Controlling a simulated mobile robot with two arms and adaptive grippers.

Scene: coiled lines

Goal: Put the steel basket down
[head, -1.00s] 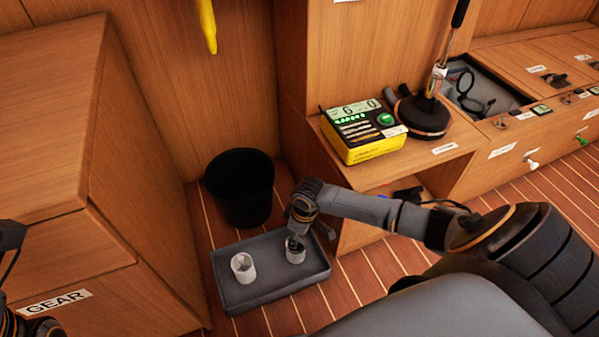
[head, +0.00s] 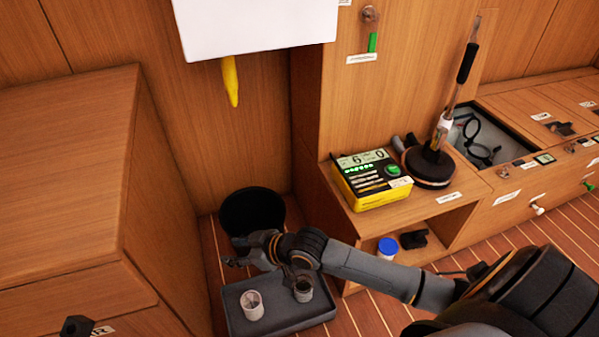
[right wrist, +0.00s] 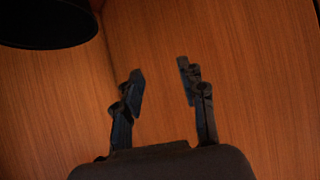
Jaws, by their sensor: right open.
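A grey metallic cup-shaped basket (head: 303,291), which looks like the steel basket, stands upright in the dark grey tray (head: 262,329) on the floor. A paler, whitish cup (head: 252,306) stands to its left in the same tray. My right gripper (head: 238,252) is open and empty, above the tray's back edge and apart from both. My right wrist partly overlaps the basket's top. The right wrist view shows the open jaws (right wrist: 161,72) with nothing between them.
A black bin (head: 251,207) stands behind the tray. A wooden cabinet (head: 70,180) closes off the left. A low shelf on the right holds a yellow device (head: 372,181) and a dark round-based tool (head: 430,168). A blue-lidded jar (head: 387,247) sits under it.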

